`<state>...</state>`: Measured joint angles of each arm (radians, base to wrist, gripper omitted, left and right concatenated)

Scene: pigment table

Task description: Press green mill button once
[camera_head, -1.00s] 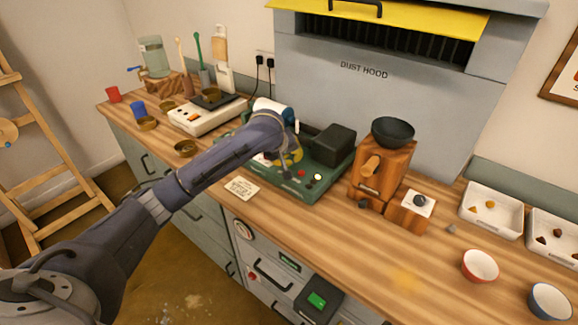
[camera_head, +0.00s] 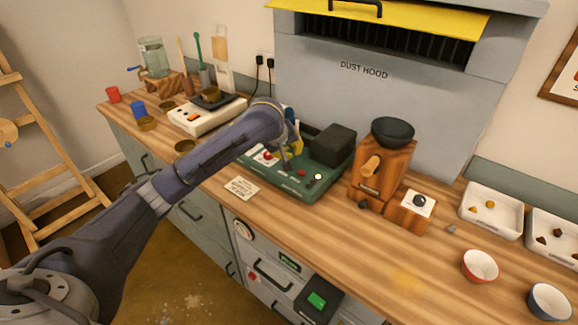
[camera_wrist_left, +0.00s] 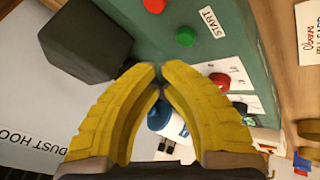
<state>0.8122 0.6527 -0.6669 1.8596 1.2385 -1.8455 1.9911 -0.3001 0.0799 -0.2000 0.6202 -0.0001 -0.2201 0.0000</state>
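The green mill (camera_head: 310,190) stands mid-counter with a dark box on top. In the left wrist view its green button (camera_wrist_left: 185,37) sits beside a START label (camera_wrist_left: 211,22), with a red button (camera_wrist_left: 155,5) farther up. In the head view I cannot clearly make out the green button near my wrist. My left gripper (camera_wrist_left: 159,76) has yellow fingers with the tips together and nothing between them. It is over the mill, and its tips appear apart from the green button in the wrist view. It shows partly in the head view (camera_head: 294,146), mostly behind my wrist. My right gripper is out of view.
A wooden grinder (camera_head: 375,180) with a dark bowl stands right of the mill. A white scale (camera_head: 205,116) is to the left. A paper card (camera_head: 242,188) lies in front. White trays (camera_head: 490,222) and small bowls (camera_head: 480,266) are at the right. The dust hood (camera_head: 375,100) rises behind.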

